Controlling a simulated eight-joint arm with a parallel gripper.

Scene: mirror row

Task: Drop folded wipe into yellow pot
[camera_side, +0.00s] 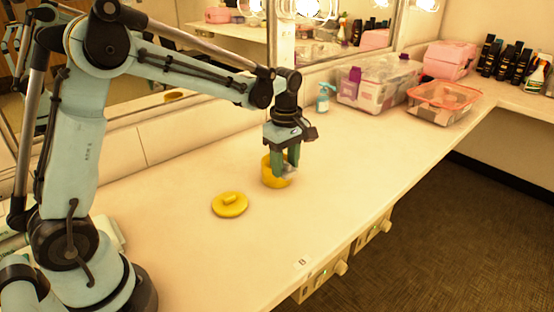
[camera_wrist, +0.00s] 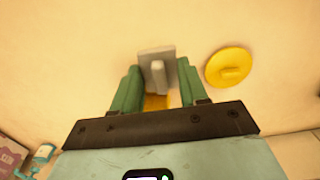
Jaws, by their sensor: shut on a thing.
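The yellow pot (camera_side: 266,172) stands on the counter in the side view, partly hidden behind my gripper. A patch of it also shows between the fingers in the wrist view (camera_wrist: 156,102). My gripper (camera_side: 286,173) points down at the pot and is shut on the folded wipe (camera_side: 288,173), a pale grey piece. In the wrist view the wipe (camera_wrist: 157,65) sits between the green fingertips of my gripper (camera_wrist: 159,68). The wipe overlaps the pot in the side view; I cannot tell whether it is over the opening or partly inside.
A round yellow lid (camera_side: 230,205) with a knob lies flat left of the pot. A blue soap bottle (camera_side: 322,99), a clear bin (camera_side: 375,88) and a pink-rimmed container (camera_side: 443,101) stand further back. A mirror runs along the wall behind. The counter right of the pot is clear.

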